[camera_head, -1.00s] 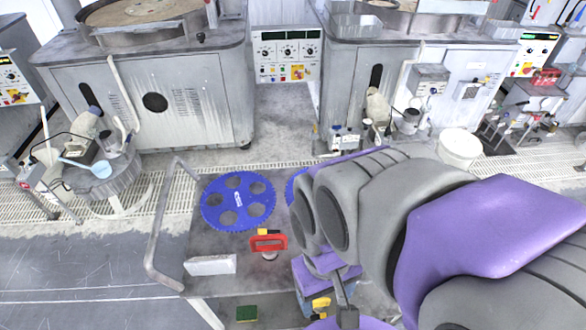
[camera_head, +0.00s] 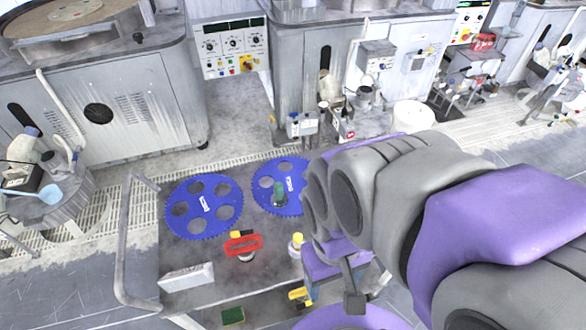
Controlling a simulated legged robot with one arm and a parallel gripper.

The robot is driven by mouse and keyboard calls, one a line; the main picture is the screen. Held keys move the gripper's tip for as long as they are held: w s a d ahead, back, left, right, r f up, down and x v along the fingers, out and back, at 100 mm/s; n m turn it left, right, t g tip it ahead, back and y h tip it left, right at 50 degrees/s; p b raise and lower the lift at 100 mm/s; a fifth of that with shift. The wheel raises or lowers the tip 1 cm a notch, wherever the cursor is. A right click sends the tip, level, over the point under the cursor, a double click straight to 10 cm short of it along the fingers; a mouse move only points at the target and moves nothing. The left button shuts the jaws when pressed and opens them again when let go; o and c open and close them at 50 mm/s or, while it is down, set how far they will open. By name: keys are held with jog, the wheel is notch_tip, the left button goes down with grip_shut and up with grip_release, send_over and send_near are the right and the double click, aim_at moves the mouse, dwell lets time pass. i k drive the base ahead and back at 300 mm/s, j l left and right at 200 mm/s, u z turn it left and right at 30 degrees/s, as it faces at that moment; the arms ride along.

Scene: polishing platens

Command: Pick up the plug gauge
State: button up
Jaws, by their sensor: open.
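I cannot tell for sure which small item is the plug gauge. A short green upright piece (camera_head: 279,193) stands on the right blue toothed disc (camera_head: 265,187). A small yellow-and-black piece (camera_head: 242,234) lies behind a red-handled tool (camera_head: 243,246) on the grey cart top (camera_head: 225,278). A pale bottle-like item with a yellow top (camera_head: 297,243) stands close to my arm. My gripper (camera_head: 352,288) is partly seen below my purple and grey arm, near the cart's right side. It is open, and I see nothing held in it.
A left blue toothed disc (camera_head: 204,206) and a white block (camera_head: 187,277) lie on the cart. A bent metal handle (camera_head: 126,240) rises at its left. Grey polishing machines (camera_head: 115,95) stand behind.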

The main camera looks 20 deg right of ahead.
aim_at(280, 199)
jog(key=z, duration=0.4)
jog(key=j+z, duration=0.15)
jog(key=z, duration=0.25)
jog(key=k+z, duration=0.1)
jog(key=z, duration=0.7)
jog(key=k+j+z, duration=0.1)
jog(key=k+j, duration=0.3)
jog(key=k, duration=0.15)
